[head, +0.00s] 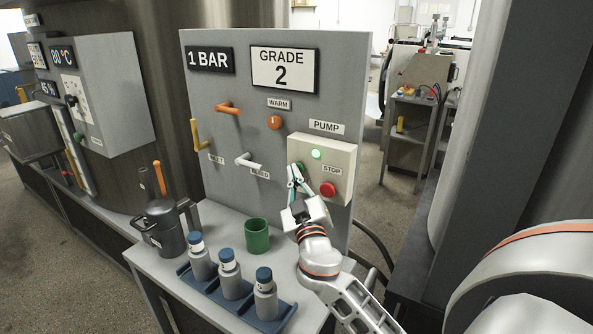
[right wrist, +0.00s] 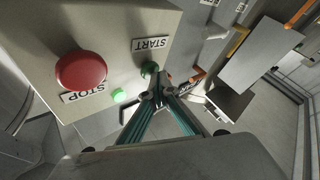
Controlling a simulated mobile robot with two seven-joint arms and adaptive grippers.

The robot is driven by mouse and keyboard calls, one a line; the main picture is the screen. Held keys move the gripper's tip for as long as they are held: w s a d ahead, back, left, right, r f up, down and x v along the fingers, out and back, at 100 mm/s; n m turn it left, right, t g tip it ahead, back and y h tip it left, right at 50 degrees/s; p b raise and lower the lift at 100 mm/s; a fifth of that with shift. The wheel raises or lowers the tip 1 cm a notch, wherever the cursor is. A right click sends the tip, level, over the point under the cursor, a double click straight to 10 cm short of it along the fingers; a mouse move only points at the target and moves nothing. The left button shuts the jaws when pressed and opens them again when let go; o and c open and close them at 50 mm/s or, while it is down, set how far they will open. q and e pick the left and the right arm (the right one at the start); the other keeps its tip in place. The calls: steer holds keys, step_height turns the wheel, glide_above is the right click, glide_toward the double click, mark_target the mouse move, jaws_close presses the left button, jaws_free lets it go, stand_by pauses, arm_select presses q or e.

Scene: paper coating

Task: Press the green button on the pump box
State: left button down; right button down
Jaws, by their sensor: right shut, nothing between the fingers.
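The pale pump box (head: 345,160) is on the grey panel under a PUMP label. In the right wrist view its green button (right wrist: 149,67) sits by the START label (right wrist: 151,44). A small green lamp (head: 316,154) glows on the box face, and it also shows in the right wrist view (right wrist: 119,95). The red STOP button (head: 328,189) is to the lower right of the lamp. My right gripper (head: 294,170) is shut and empty, its fingertips (right wrist: 158,84) at the green button and partly covering it; I cannot tell if they touch. My left gripper is out of view.
Below the panel, a blue tray (head: 282,323) holds several blue-capped bottles. A green cup (head: 257,236) and a grey lidded pot (head: 164,227) stand behind it. Orange (head: 228,108), yellow (head: 196,134) and white (head: 248,161) handles stick out from the panel left of the box.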

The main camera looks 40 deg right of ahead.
stand_by(0.3)
steer(key=shift+s+a, duration=0.35)
steer(key=shift+a, duration=0.5)
steer(key=a, duration=0.1)
steer(key=s+a+b, duration=0.1)
steer(key=a, duration=0.1)
steer(key=s+a, duration=0.1)
steer(key=shift+a+b, duration=0.3)
steer(key=shift+b, duration=0.05)
stand_by(0.7)
